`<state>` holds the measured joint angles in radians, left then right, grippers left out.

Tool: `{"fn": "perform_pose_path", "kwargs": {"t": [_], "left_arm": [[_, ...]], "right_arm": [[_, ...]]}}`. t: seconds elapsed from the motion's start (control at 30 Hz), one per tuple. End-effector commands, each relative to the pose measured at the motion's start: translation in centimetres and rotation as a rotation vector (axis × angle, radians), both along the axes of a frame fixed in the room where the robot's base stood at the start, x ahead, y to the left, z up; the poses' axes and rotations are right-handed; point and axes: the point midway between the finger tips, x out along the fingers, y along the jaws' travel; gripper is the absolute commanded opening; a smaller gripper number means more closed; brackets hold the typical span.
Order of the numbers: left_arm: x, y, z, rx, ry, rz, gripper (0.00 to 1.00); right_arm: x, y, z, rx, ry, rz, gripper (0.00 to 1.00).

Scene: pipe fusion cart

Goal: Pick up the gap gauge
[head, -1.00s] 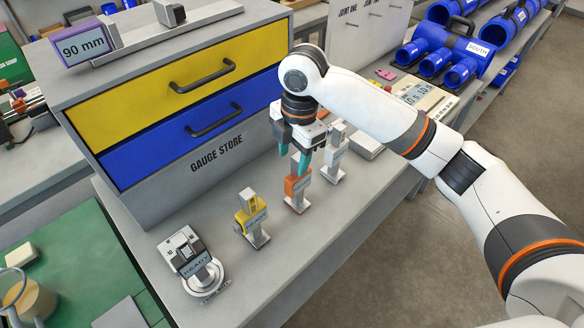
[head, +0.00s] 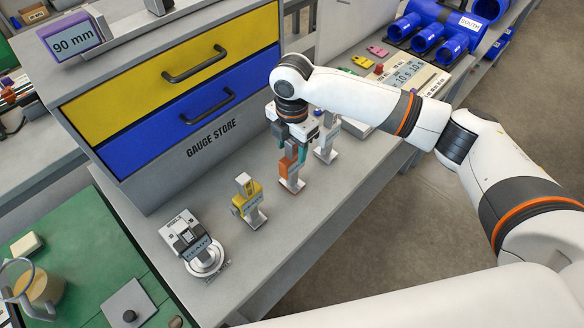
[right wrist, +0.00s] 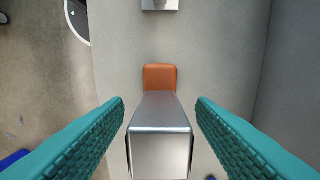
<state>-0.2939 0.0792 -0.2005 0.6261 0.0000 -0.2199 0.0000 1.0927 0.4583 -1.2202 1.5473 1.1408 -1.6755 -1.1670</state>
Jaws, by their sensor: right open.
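A gauge with an orange body and a grey metal top (head: 289,172) stands upright on the grey bench, in the row before the gauge store; I take it as the gap gauge, though I cannot read its name. My right gripper (head: 293,158) points down over it. In the right wrist view, the gauge's metal top (right wrist: 160,145) lies between the teal fingers of this gripper (right wrist: 160,104). The fingers are open, with a gap on each side. My left gripper is out of view.
A yellow gauge (head: 248,203) and a round-based gauge (head: 194,243) stand to the left; a pale gauge (head: 326,140) stands close on the right. The gauge store (head: 150,178) rises behind. The bench front (head: 300,225) is clear.

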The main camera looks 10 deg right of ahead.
Motion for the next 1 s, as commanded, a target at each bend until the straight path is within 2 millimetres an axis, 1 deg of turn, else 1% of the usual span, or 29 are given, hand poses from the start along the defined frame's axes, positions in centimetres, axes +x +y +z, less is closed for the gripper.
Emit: {"fn": "perform_pose_path", "kwargs": {"t": [0.03,0.1,0.2,0.4,0.47,0.7,0.73,1.0], "left_arm": [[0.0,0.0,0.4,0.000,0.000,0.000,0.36],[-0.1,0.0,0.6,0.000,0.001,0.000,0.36],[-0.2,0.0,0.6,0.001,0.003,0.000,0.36],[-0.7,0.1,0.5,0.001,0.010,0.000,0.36],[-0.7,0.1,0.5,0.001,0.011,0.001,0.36],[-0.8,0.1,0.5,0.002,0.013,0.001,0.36],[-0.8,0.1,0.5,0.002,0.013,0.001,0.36],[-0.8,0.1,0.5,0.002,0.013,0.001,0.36]], "right_arm": [[0.0,0.0,-0.5,-0.002,0.002,-0.001,0.51],[0.0,0.0,-1.3,-0.001,0.002,0.000,0.51],[0.0,0.0,-1.9,0.000,0.000,0.000,0.51],[0.0,0.0,-2.0,0.000,-0.001,0.000,0.51],[0.0,0.0,-2.0,0.000,-0.001,0.000,0.43],[0.0,0.0,-2.0,0.000,-0.001,0.000,0.03],[0.0,0.0,-2.0,0.000,-0.001,0.000,0.00],[0.0,0.0,-1.9,0.000,-0.002,0.000,0.00]]}}
